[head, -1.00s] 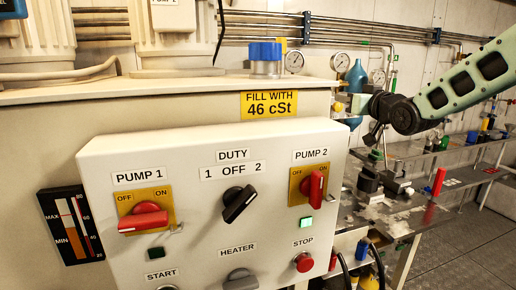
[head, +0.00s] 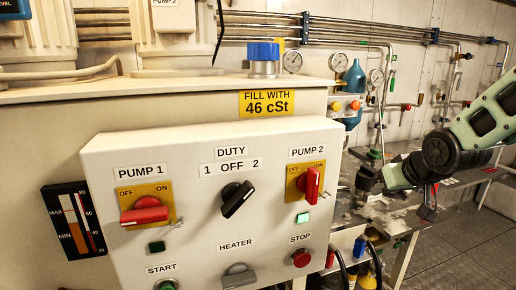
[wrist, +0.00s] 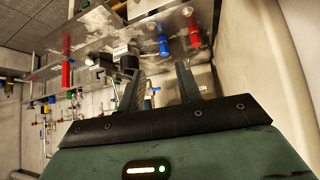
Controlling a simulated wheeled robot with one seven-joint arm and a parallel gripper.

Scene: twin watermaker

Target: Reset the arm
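My green arm enters at the right of the head view, with its black wrist joint beside the bench. My gripper (wrist: 161,84) shows in the wrist view with its two dark fingers apart and nothing held between them. In the head view its green body (head: 395,176) is right of the control panel (head: 215,190), in front of the bench; its fingertips are hard to make out there against dark items. No contact with any object is visible.
The panel and its cabinet (head: 200,105) fill the left and middle. The metal bench (head: 352,217) behind my gripper carries fittings. A blue bottle (head: 354,76), gauges and pipes line the back wall. Open floor (head: 465,250) lies at lower right.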

